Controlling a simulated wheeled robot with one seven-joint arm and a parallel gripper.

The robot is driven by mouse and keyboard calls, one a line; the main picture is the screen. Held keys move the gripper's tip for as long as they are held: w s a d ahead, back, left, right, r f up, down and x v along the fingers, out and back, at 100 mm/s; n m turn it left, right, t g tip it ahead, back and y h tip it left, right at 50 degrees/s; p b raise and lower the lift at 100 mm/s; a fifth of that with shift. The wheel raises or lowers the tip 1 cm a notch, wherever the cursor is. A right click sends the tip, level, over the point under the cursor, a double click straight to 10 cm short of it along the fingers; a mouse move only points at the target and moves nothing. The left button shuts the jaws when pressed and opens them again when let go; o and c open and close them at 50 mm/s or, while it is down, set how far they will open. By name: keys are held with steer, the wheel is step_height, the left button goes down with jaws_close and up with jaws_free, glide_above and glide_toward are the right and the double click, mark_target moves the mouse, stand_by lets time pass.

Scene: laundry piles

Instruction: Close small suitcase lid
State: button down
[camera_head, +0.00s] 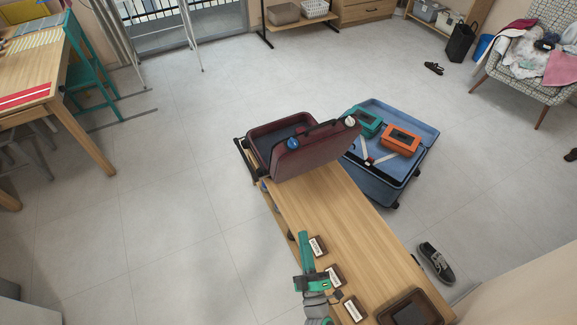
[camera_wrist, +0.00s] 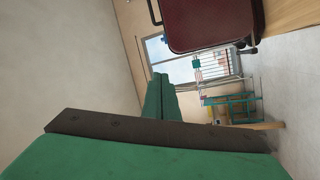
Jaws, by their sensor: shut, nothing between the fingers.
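The small dark red suitcase (camera_head: 316,157) is open at the far end of the wooden bench. One half lies back with its dark interior (camera_head: 268,138) showing. The other half stands tilted up at the bench side, with a dark handle along its upper edge. In the wrist view, part of the dark red suitcase (camera_wrist: 208,22) is at the top, cut off by the frame. My green gripper (camera_head: 304,240) is over the near part of the bench, apart from the suitcase. It also shows in the wrist view (camera_wrist: 160,88), shut and empty.
A blue suitcase (camera_head: 425,128) lies open to the right, holding a teal box (camera_head: 366,121) and an orange box (camera_head: 400,140). Several small labelled blocks and a dark tray (camera_head: 412,308) are on the bench (camera_head: 340,215). A shoe (camera_head: 436,262) is on the floor. Floor to the left is clear.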

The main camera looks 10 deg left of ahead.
steer(key=w+a+n+g+y, duration=0.1)
steer(key=w+n+g+y, duration=0.2)
steer(key=w+n+y, duration=0.75)
steer(key=m+h, duration=0.2)
steer(key=h, duration=0.3)
glide_toward(284, 158)
steer(key=shift+n, duration=0.25)
steer(key=x, duration=0.6)
steer(key=shift+w+a+r, duration=0.1)
steer(key=shift+r, duration=0.2)
